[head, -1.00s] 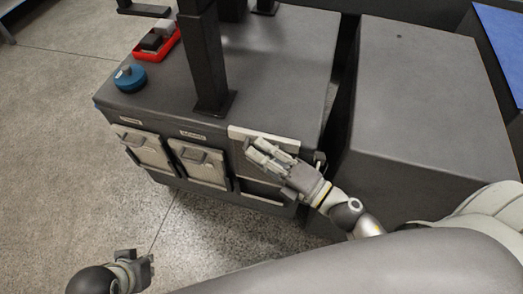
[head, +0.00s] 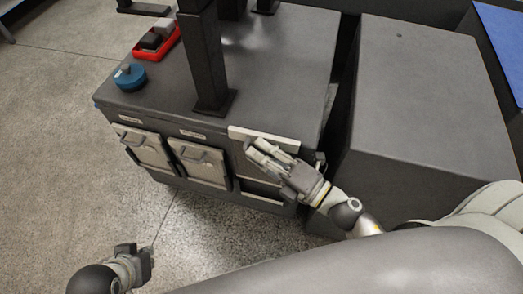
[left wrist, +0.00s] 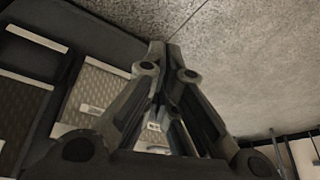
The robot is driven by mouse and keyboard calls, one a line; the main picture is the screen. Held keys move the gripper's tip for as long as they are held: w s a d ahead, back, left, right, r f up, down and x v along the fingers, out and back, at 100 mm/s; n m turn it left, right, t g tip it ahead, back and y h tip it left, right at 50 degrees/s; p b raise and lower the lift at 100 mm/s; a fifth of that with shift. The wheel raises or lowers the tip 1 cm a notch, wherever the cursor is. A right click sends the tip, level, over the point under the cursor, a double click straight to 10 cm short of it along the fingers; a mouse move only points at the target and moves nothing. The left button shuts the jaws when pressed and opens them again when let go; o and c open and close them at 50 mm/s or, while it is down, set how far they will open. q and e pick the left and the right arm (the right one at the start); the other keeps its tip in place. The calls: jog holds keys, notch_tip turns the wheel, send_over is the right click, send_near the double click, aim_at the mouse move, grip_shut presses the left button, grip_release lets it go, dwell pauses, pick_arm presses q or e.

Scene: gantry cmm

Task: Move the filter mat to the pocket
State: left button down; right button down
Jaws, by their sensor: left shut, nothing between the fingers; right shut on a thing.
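The filter mat (head: 238,160) is a grey panel at the right-hand pocket in the dark cabinet's front in the head view. A pale strip (head: 262,138) runs along its top, and a dark gap with a pale lower edge shows below it. My right gripper (head: 257,149) is shut on the mat and covers much of it, so how deep the mat sits cannot be told. My left gripper (head: 149,262) is shut and empty, low in front of the cabinet and apart from it. Its closed fingers (left wrist: 170,62) also show in the left wrist view.
Two handled panels (head: 142,147) (head: 200,162) fill the pockets to the left. A grey block (head: 430,100) stands close on the right.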

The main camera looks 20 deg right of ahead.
jog(key=shift+f+b, duration=0.4)
jog(key=shift+f, duration=0.1)
pick_arm(q)
jog(key=w+d+r+t, duration=0.1)
jog(key=w+d+t, duration=0.1)
jog(key=w, duration=0.3)
jog(key=shift+w+r+t+h+b, duration=0.25)
jog(key=shift+w+t+h+b, duration=0.15)
jog(key=shift+t, duration=0.2)
pick_arm(e)
jog(key=shift+f, duration=0.45)
pick_arm(q)
jog(key=shift+w, duration=0.1)
jog(key=shift+s+a+f, duration=0.1)
jog(key=shift+s+a, duration=0.05)
jog(key=shift+s, duration=0.2)
dwell(0.4)
jog(key=shift+s+f+g, duration=0.1)
jog(key=shift+s+g, duration=0.1)
jog(key=shift+g, duration=0.1)
jog(key=shift+s+a, duration=0.1)
jog(key=shift+s+a+f, duration=0.15)
jog(key=shift+s+f, duration=0.05)
jog(key=shift+s, duration=0.1)
jog(key=shift+s+g, duration=0.1)
jog(key=shift+g, duration=0.2)
